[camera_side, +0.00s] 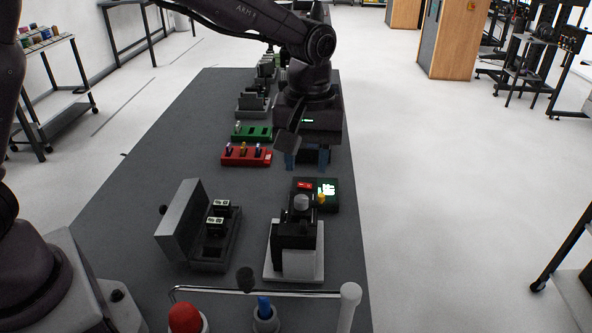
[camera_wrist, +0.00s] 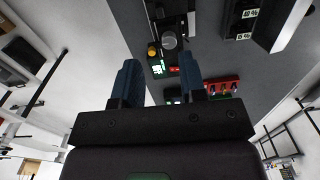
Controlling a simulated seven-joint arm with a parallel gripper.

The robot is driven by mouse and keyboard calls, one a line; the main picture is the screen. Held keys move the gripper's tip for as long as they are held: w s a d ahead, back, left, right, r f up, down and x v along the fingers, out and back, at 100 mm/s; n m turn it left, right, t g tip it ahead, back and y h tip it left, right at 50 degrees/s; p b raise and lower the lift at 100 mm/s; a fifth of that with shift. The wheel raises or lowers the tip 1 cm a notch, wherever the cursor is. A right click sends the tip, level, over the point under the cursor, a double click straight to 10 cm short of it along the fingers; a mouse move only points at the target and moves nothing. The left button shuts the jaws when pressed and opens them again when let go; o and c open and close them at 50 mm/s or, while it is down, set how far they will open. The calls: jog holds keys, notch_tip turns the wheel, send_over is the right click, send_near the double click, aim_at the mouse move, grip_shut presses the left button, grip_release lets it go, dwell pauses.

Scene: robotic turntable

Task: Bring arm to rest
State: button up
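My gripper (camera_side: 306,160) hangs over the right side of the dark table in the side view, with its blue fingers pointing down. In the wrist view the two blue fingers of my gripper (camera_wrist: 159,72) stand well apart, with nothing between them. My gripper is open and empty. My arm reaches in from the top of the side view and bends down at the wrist. The fingers appear clear of the things on the table.
The grey table (camera_side: 152,215) holds a red block rack (camera_side: 268,157), a green rack (camera_side: 264,133), a black device with a lit screen (camera_side: 327,188), a turntable-like unit on a white base (camera_side: 300,262) and an open-lidded case (camera_side: 181,222). The table's left strip is bare.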

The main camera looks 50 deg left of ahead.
jog(key=s+a+r+m+t, duration=0.3)
jog(key=s+a+r+m, duration=0.1)
jog(key=s, duration=0.6)
jog(key=s+a+r+m+t, duration=0.2)
jog(key=s+a+r+m, duration=0.2)
jog(key=s, duration=0.7)
jog(key=a+r, duration=0.2)
jog(key=a, duration=0.1)
jog(key=shift+s+a+r+m+t, duration=0.25)
jog(key=shift+a+r+m+t, duration=0.05)
jog(key=shift+a+m+t, duration=0.1)
